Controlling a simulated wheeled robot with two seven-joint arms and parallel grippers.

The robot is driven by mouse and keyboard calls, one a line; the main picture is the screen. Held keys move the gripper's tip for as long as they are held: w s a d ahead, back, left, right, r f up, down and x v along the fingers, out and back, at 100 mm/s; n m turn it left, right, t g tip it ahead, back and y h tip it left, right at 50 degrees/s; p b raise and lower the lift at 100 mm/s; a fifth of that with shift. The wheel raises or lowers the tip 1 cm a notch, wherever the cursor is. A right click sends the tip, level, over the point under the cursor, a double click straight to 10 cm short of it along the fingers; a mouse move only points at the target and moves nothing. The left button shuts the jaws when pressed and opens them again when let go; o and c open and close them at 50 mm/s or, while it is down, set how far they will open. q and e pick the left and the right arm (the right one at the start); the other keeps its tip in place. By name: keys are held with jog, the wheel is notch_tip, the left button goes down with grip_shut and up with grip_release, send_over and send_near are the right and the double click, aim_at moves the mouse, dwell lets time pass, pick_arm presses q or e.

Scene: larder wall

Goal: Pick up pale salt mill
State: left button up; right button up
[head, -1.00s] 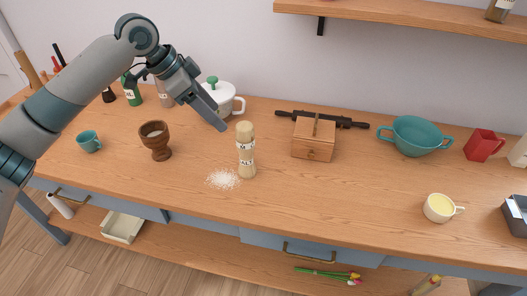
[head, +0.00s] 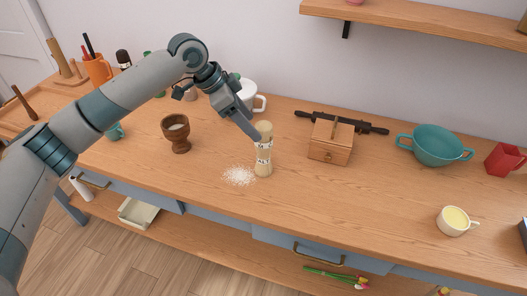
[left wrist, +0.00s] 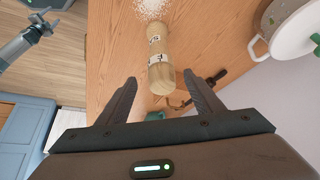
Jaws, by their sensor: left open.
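The pale salt mill (head: 264,158) stands upright on the wooden counter, light wood with white lettered labels. It also shows in the left wrist view (left wrist: 157,55), beyond and between my fingertips. My left gripper (head: 251,137) is open and empty, close to the mill's upper part from the left. In the left wrist view my open fingers (left wrist: 159,82) point towards the mill's top end; I cannot tell whether they touch it. What seems to be my right gripper (left wrist: 42,24) shows small at the upper left of that view; its jaws are unclear.
Spilled white salt (head: 239,176) lies left of the mill. A wooden mortar (head: 176,134) stands further left, and a white lidded pot (head: 251,94) behind my gripper. A wooden box (head: 330,141) is to the right. The counter in front is clear.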

aim_at(270, 144)
pick_arm(q)
jog(key=p+x, duration=0.1)
jog(key=x, duration=0.4)
jog(key=shift+d+f+p, duration=0.15)
jog(key=shift+d+p, duration=0.05)
jog(key=shift+p, duration=0.2)
jog(key=shift+w+d+f, duration=0.1)
jog(key=shift+d+f, duration=0.1)
jog(key=shift+f, duration=0.35)
jog(key=shift+w+d+f+p, duration=0.15)
jog(key=shift+d+f+p, duration=0.35)
jog(key=shift+p, duration=0.4)
jog(key=p+x, duration=0.1)
jog(key=x, duration=0.2)
jog(key=shift+w+f, duration=0.15)
jog(key=shift+f, duration=0.2)
jog(key=c, duration=1.3)
